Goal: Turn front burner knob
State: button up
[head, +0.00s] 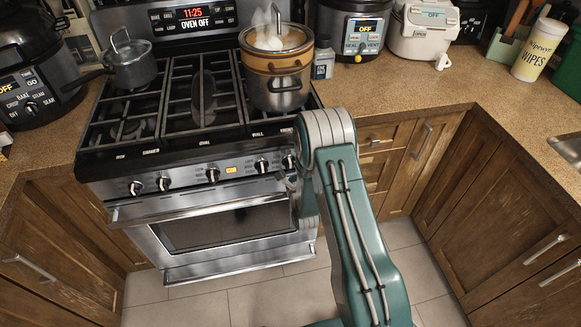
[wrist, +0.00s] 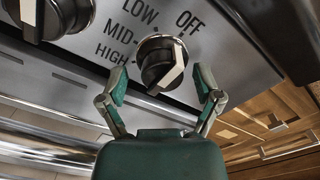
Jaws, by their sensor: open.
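The stove's front panel carries a row of knobs. In the wrist view the burner knob (wrist: 160,62), black with a pale metal bar, is just beyond my open fingers, roughly centred between them. Its bar slants from upper right to lower left; I cannot tell which end is the pointer. LOW, MID and HIGH are printed to its left and OFF to its upper right. My gripper (wrist: 162,84) is open and empty, its green fingertips on either side of the knob with no clear contact. In the head view my gripper (head: 291,183) is at the stove's right front, partly hidden by my arm.
A second knob (wrist: 42,14) is left of it in the wrist view. The oven handle (head: 212,203) runs below the knobs. A steaming pot (head: 276,68) stands on the right burners, a saucepan (head: 131,64) at back left. Wooden drawers (head: 378,138) stand right of the stove.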

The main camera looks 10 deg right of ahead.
jog(key=shift+s, duration=0.1)
jog(key=s, duration=1.1)
jog(key=shift+s, duration=0.4)
jog(key=shift+w, duration=0.1)
notch_tip(320, 180, up, 19)
jog(key=w+n+g, duration=0.1)
jog(key=n+g, duration=0.5)
jog(key=n, duration=0.8)
jog(key=s+r+n+g, duration=0.2)
jog(key=s+r+n, duration=0.2)
jog(key=s, duration=0.4)
jog(key=s+r+n+g, duration=0.2)
jog(key=s+r+n, duration=0.2)
jog(key=s, duration=0.5)
jog(key=s+r+n+g, duration=0.2)
jog(key=s+r+n, duration=0.2)
jog(key=s+n, duration=0.2)
jog(key=s, duration=0.2)
jog(key=shift+s+r, duration=0.2)
jog(key=shift+s, duration=0.15)
jog(key=shift+a, duration=0.1)
